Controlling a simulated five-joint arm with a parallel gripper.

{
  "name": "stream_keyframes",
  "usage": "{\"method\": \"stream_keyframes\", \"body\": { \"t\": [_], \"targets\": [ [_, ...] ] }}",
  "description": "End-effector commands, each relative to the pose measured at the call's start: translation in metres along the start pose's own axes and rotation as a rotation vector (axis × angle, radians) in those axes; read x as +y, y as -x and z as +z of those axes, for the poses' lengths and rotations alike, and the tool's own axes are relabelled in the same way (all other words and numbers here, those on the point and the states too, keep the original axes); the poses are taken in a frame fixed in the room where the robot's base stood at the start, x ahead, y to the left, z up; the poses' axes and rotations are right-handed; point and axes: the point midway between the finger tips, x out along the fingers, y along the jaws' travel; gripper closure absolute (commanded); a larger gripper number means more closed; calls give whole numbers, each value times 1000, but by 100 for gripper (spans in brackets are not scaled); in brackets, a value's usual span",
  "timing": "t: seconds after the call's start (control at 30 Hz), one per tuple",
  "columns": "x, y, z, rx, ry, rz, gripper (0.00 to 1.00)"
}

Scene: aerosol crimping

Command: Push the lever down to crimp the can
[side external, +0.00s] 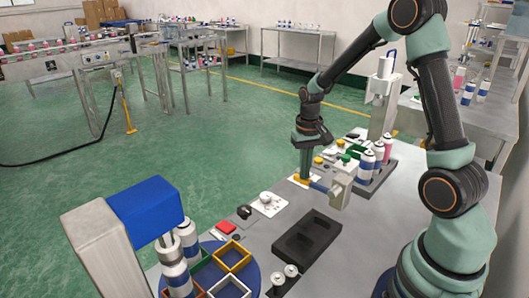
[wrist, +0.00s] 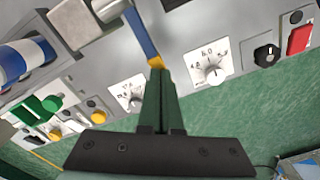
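The lever (side external: 319,187) is a blue bar with a yellow-orange tip, reaching left from a pale block (side external: 342,184) on the bench. It also shows in the wrist view (wrist: 141,36), its yellow tip right at the ends of my fingers. My gripper (side external: 304,176) points down over the tip. In the wrist view its green fingers (wrist: 158,74) are together with nothing between them. I cannot tell whether they touch the tip. Blue-and-white cans (side external: 367,165) stand behind the block; they show at the left of the wrist view (wrist: 28,62). Any can under the block is hidden.
Dials (wrist: 212,65), a black knob (wrist: 265,53) and a red switch (wrist: 300,40) line the bench edge. A dark tray (side external: 306,238) lies in front. A blue-topped machine (side external: 145,205) stands front left. A tall white press (side external: 382,95) stands behind.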

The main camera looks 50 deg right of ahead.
Motion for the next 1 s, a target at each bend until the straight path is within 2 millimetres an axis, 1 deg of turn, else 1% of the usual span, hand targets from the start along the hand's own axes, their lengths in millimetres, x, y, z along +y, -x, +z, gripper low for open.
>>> {"method": "stream_keyframes", "body": {
  "t": [0.03, 0.67, 1.0],
  "targets": [
    [0, -2, 2, -7, 0, 1, 100],
    [0, -14, 3, -9, 0, 2, 100],
    [0, -14, 3, -8, 0, 1, 100]
  ]
}}
